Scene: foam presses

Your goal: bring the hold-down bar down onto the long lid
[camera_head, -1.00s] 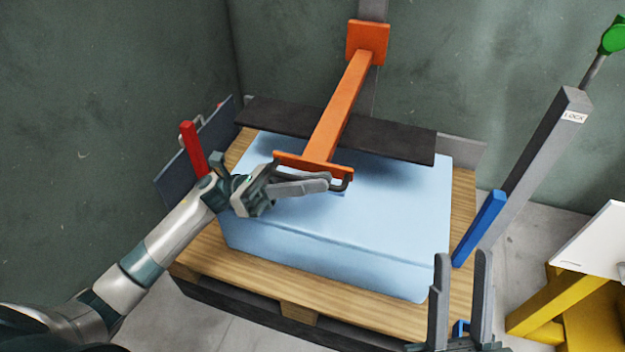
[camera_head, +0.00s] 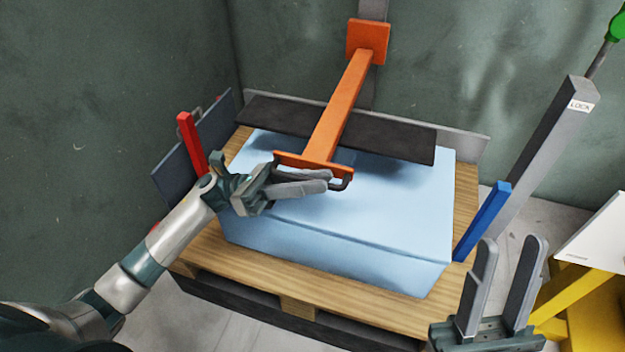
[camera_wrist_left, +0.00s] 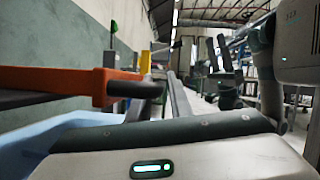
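The orange hold-down bar (camera_head: 341,110) reaches forward from a bracket on the rear post. It stays raised, with an orange crosspiece and a dark handle (camera_head: 345,184) at its front end. A long dark board (camera_head: 400,141), seemingly the long lid, lies crosswise under the bar above the pale blue block (camera_head: 390,215). A gap between bar and board cannot be judged. My left gripper (camera_head: 328,179) is at the handle; its fingers overlap it and their grip is unclear. The left wrist view shows the bar's orange end (camera_wrist_left: 60,80). My right gripper (camera_head: 513,243) is open and empty.
The block stands on a wooden pallet (camera_head: 275,285). A red lever (camera_head: 191,143) is at its left and a blue lever (camera_head: 483,222) at its right. A grey post marked LOCK (camera_head: 540,150) and a yellow stand (camera_head: 590,310) are further right.

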